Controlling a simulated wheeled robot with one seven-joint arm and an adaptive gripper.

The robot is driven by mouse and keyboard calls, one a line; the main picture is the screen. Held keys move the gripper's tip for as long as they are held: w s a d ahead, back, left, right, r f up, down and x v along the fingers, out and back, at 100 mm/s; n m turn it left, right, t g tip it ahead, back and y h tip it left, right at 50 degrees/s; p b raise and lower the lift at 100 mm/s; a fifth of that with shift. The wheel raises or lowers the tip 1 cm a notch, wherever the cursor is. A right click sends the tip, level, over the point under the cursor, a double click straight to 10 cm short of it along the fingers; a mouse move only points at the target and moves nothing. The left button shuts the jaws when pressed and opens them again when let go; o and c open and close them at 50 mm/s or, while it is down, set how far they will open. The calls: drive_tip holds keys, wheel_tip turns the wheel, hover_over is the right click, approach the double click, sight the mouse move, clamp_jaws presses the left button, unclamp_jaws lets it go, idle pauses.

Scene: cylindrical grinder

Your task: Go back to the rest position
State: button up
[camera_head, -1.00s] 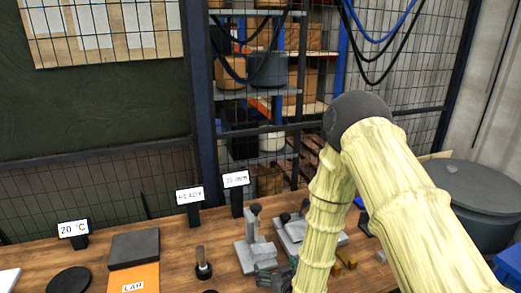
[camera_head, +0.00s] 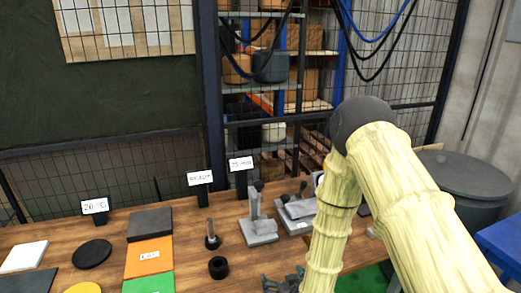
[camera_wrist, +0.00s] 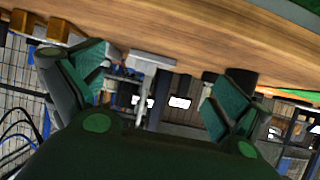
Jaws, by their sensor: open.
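My arm, in a pale yellow ribbed cover, fills the right of the head view. My gripper (camera_head: 285,281) shows only in part at the bottom edge of the head view, beside the arm. In the wrist view my gripper (camera_wrist: 152,92) is open, its two green fingers wide apart with nothing held between them. The wrist view is turned over, with the wooden table (camera_wrist: 180,35) at the top. In the head view the wooden table (camera_head: 190,243) lies below and beyond the gripper.
On the table are a grey stand (camera_head: 258,228), a dark post (camera_head: 212,238), a black ring (camera_head: 218,267), coloured plates (camera_head: 150,257) and display signs (camera_head: 240,164). A wire fence with shelves stands behind. A grey bin (camera_head: 465,180) and blue surface (camera_head: 503,240) are at right.

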drive_tip(key=s+d+f+m+g+h+b, duration=0.1)
drive_tip(key=s+d+f+g, duration=0.25)
drive_tip(key=s+f, duration=0.35)
drive_tip(key=s+d+f+g+h, duration=0.1)
drive_tip(key=s+d+f+g, duration=0.1)
drive_tip(key=s+d+f, duration=0.5)
drive_tip(key=s+d+f+g, duration=0.1)
drive_tip(key=s+g, duration=0.1)
drive_tip(key=s, duration=0.6)
drive_tip(key=s+d+f+m+g+b, duration=0.1)
drive_tip(key=s+d+g, duration=0.1)
drive_tip(key=s, duration=0.7)
drive_tip(key=s+d+f+m+g+h, duration=0.1)
drive_tip(key=s+d+f+g, duration=0.1)
drive_tip(key=s, duration=0.6)
drive_tip(key=shift+s+b, duration=0.25)
drive_tip(key=shift+b, duration=0.15)
